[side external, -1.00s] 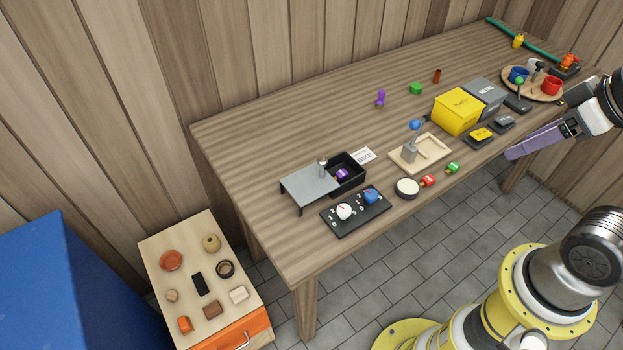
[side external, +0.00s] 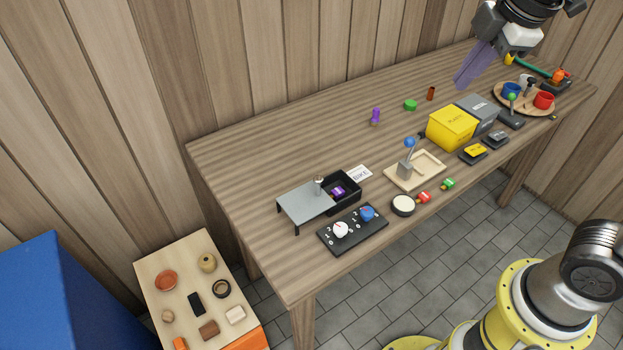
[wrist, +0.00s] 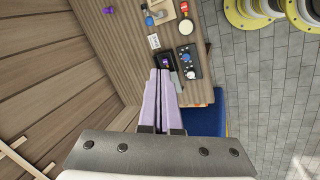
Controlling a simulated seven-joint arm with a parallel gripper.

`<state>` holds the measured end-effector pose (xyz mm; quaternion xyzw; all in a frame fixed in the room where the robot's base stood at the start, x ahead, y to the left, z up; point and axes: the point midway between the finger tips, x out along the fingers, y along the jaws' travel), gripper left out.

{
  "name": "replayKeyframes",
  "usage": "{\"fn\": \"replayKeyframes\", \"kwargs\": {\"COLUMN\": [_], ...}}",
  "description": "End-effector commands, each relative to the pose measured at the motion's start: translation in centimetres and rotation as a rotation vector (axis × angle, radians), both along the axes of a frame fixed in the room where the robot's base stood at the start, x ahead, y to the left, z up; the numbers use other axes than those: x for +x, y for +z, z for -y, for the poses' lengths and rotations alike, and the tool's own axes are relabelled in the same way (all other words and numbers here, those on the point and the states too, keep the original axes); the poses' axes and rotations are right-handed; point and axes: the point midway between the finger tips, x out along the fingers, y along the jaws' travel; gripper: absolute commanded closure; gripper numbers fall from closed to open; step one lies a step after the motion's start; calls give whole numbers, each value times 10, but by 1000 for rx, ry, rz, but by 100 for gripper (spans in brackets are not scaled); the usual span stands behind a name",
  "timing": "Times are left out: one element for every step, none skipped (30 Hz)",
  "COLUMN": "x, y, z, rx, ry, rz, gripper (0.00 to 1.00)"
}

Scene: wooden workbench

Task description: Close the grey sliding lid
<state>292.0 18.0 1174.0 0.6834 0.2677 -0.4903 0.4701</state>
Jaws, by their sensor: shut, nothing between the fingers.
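The grey sliding lid (side external: 303,204) is a flat plate with a small upright knob (side external: 318,182), at the left part of the bench. It stands out to the left of a black box (side external: 355,195), whose right part is open. A purple item (side external: 338,191) lies inside the open part. My gripper (side external: 460,84) has long purple fingers pointing down. It is high above the back right of the bench, far from the lid. In the wrist view my fingers (wrist: 160,72) are together and empty, and partly cover the box (wrist: 163,60) and lid.
A black panel with knobs (side external: 352,236) stands just in front of the lid. A tray with a blue-topped lever (side external: 414,182), a white round button (side external: 403,205) and a yellow box (side external: 451,130) lie to the right. A purple figure (side external: 376,117) stands behind. The back left bench is clear.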

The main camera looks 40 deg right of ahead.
Motion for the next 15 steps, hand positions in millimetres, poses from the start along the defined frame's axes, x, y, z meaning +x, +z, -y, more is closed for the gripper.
{"fn": "replayKeyframes", "kwargs": {"x": [20,30,44,54,64,76,85,93,104,111,118,125,130,134,138], "y": [-2,-4,-6,-9,-12,-18,-22,-28,-36,-43,-51,-62,-71,-81,-93], "z": [-12,-19,-29,-37,-45,-57,-66,-77,-90,-101,-112,-128,-139,-150,-165], "rx": [-42,-66,-98,-120,-141,-170,-190,-210,-235,-254,-272,-293,-308,-323,-337], "ry": [85,133,197,243,289,348,391,432,486,524,562,607,638,665,695], "rz": [-35,-51,-73,-90,-107,-128,-145,-163,-183,-200,-216,-237,-253,-268,-285], "gripper": [100,100,100,100,100,100,100,100,100,100,100,100,100,100,100]}}
